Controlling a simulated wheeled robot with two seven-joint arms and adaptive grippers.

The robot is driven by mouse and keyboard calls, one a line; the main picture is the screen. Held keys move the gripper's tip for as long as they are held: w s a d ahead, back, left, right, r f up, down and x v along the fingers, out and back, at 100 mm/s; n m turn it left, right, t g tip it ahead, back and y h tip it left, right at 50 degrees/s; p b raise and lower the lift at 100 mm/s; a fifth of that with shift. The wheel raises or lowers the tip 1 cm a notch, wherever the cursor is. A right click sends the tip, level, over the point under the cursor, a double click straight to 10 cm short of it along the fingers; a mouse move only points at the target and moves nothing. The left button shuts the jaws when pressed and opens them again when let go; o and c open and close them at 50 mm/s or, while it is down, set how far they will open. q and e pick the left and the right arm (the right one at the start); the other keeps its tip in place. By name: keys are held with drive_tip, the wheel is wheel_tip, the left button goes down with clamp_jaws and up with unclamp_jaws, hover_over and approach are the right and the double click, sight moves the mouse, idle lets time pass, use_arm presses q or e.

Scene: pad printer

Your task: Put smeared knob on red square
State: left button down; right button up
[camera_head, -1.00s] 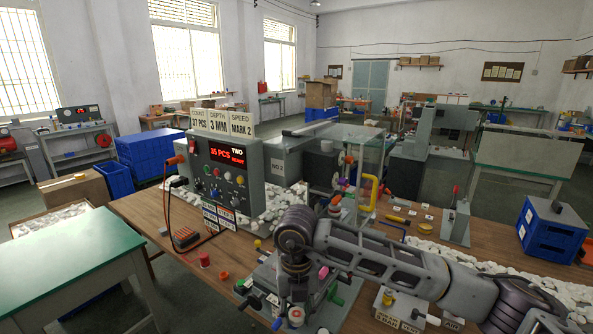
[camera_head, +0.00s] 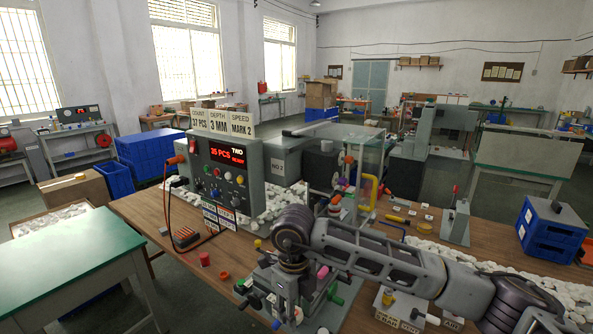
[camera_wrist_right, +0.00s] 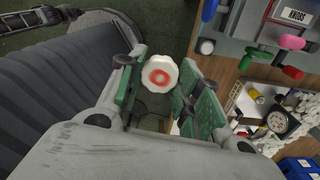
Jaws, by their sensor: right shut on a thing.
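The smeared knob (camera_wrist_right: 159,74) is white with a scalloped edge and a red ring-shaped smear on its face. My right gripper (camera_wrist_right: 163,82) is shut on it, with green-padded fingers on either side in the right wrist view. In the head view my right gripper (camera_head: 286,303) points down at the front edge of the wooden bench, and its fingers are partly lost among the fixture's parts. My left gripper is not in view.
A grey fixture with coloured handles (camera_wrist_right: 290,58) stands close to my right gripper. The control box (camera_head: 226,176) stands behind. A green-topped table (camera_head: 65,260) is at left.

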drive_tip(key=n, duration=0.4)
drive_tip(key=shift+a, duration=0.2)
drive_tip(key=n, duration=0.4)
drive_tip(key=shift+w+a+n, duration=0.2)
drive_tip(key=shift+w+n, duration=0.1)
drive_tip(key=n, duration=0.4)
drive_tip(key=shift+w+a+n, duration=0.2)
drive_tip(key=shift+w+n, duration=0.1)
drive_tip(key=shift+w, duration=0.1)
drive_tip(key=w+d+f+n, duration=0.5)
drive_tip(key=w+d+n, duration=0.5)
drive_tip(key=n, duration=0.6)
drive_tip(key=d+f+m, duration=0.2)
drive_tip(key=d+f, duration=0.5)
drive_tip(key=d, duration=0.6)
drive_tip(key=shift+d+f+m, duration=0.2)
drive_tip(key=shift+d+m, duration=0.05)
drive_tip(key=shift+m, duration=0.15)
